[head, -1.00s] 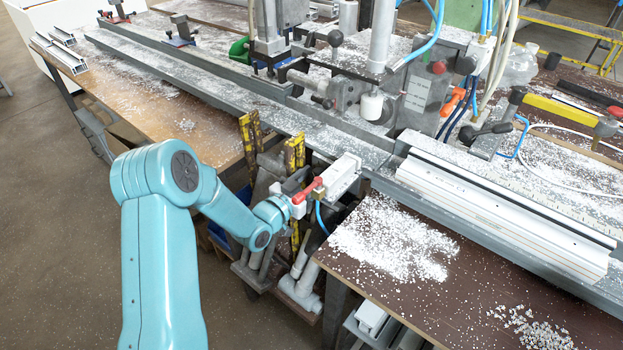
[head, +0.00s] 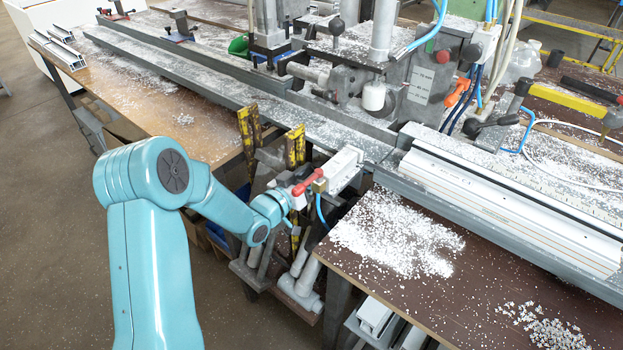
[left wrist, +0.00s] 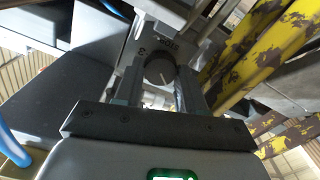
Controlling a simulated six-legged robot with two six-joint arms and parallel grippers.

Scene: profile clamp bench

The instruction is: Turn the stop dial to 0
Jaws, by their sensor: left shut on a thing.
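The stop dial (left wrist: 159,70) is a round dark knob with a pale pointer line, in the upper middle of the left wrist view. It sits on a grey plate (left wrist: 142,38) marked "STOP" with a numeral, seemingly a 3, seen turned over. My left gripper (left wrist: 158,77) has one finger on each side of the dial and is shut on it. In the head view, my left gripper (head: 297,200) is at the clamp block with the red lever (head: 308,182), and the dial is hidden there. My right gripper is not in view.
Yellow, worn steel posts (head: 296,147) stand close behind my left gripper. A blue hose (head: 319,209) hangs beside it. The long rail with a white profile (head: 510,205) runs to the right, above a brown table (head: 440,290) strewn with chips. Open floor lies at the left.

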